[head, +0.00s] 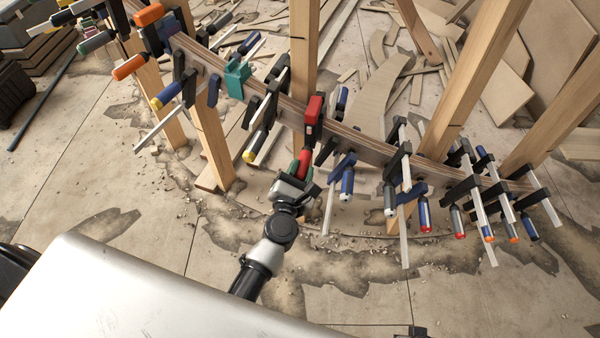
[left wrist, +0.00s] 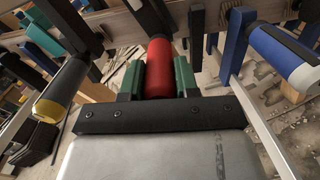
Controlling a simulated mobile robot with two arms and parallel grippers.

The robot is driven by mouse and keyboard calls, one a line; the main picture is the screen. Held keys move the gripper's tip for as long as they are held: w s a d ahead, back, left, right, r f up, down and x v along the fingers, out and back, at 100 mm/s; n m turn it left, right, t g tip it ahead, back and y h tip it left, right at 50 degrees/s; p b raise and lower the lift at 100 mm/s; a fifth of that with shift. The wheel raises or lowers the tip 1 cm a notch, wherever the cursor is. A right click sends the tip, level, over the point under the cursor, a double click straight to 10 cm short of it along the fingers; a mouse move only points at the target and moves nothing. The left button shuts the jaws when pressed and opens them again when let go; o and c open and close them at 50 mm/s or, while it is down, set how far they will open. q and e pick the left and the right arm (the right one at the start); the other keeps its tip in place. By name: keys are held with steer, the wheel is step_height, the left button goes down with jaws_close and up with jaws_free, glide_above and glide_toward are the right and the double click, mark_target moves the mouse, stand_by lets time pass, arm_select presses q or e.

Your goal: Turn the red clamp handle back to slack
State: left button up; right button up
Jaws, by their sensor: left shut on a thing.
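The red clamp handle (head: 303,163) hangs below the curved wooden stringer near the middle of the head view. It belongs to the clamp with the red upper part (head: 314,110). My left gripper (head: 301,170) is at the handle. In the left wrist view the red handle (left wrist: 160,68) sits between the green fingers of my left gripper (left wrist: 159,78), which are shut on it. The handle's lower end is hidden by the gripper body. My right gripper is not in view.
The curved stringer (head: 365,148) carries several other clamps close on both sides. A yellow-ended handle (left wrist: 62,90) and a blue handle (left wrist: 280,52) flank my gripper. Wooden posts (head: 304,60) support the stringer. Wood scraps lie behind; the floor in front is mostly clear.

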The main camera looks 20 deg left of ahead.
arm_select(q)
steer(key=shift+n+b, duration=0.4)
steer(key=shift+n, duration=1)
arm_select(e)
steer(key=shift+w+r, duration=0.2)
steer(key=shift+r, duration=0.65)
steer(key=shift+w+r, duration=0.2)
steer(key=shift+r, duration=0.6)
arm_select(q)
steer(key=o, duration=0.9)
steer(key=shift+s+d+f, duration=0.1)
steer(key=shift+s+f, duration=0.05)
steer(key=shift+s, duration=1.05)
steer(key=shift+s+d+b, duration=0.2)
steer(key=shift+s+b, duration=0.6)
steer(key=shift+s, duration=3.4)
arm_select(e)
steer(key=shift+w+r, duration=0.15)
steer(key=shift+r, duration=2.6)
arm_select(q)
steer(key=shift+s, duration=0.1)
